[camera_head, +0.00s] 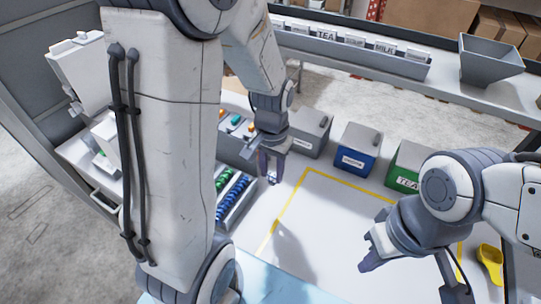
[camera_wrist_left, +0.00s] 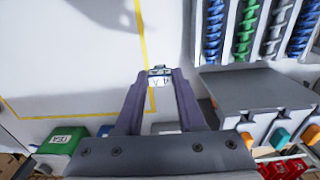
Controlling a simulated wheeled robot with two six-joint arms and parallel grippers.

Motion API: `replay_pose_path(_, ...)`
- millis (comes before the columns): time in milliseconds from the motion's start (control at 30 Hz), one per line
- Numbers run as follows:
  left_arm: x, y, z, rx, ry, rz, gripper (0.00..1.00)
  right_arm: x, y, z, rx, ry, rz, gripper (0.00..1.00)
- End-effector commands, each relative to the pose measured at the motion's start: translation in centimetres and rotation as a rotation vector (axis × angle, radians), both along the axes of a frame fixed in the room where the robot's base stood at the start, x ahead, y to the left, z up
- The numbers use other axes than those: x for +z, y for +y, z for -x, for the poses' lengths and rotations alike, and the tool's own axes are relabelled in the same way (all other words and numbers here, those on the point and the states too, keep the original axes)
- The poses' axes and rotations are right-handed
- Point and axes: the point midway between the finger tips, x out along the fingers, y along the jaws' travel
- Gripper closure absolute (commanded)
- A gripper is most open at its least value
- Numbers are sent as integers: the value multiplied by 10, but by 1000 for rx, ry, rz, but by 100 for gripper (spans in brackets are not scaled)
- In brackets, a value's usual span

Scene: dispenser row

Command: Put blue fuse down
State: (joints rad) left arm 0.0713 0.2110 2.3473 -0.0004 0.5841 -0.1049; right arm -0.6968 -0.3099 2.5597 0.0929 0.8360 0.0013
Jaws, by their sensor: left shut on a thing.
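My left gripper (camera_head: 268,180) is over the white worktop near the left corner of the yellow-outlined area (camera_head: 345,215). In the left wrist view its two fingers (camera_wrist_left: 158,82) are closed on a small piece with a dark bluish top and a pale, marked face, the blue fuse (camera_wrist_left: 160,72). The fuse is mostly hidden by the fingers, and I cannot tell whether it touches the worktop. My right gripper (camera_head: 372,252) hangs over the right part of the outlined area. Its finger gap is unclear.
A grey box (camera_head: 312,130), a blue box (camera_head: 357,150) and a green TEA box (camera_head: 404,165) line the back. A dispenser with coloured coils (camera_head: 232,195) stands left. A yellow scoop (camera_head: 490,262) lies right. The outlined area's middle is clear.

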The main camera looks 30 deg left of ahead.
Motion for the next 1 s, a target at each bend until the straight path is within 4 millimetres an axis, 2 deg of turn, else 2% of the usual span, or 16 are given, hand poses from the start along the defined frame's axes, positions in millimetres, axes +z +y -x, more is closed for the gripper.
replay_pose_path(167,-10,-2,-18,-1,4,0,100,6,0,0,0,0,0,100)
replay_pose_path(600,-60,-12,-102,1,2,0,100,32,0,0,-1,0,0,100)
replay_pose_path(833,-73,-15,-115,0,2,0,100,37,0,0,-2,0,0,100)
replay_pose_path(1000,-95,-15,-114,0,5,0,100,48,0,0,-1,0,0,100)
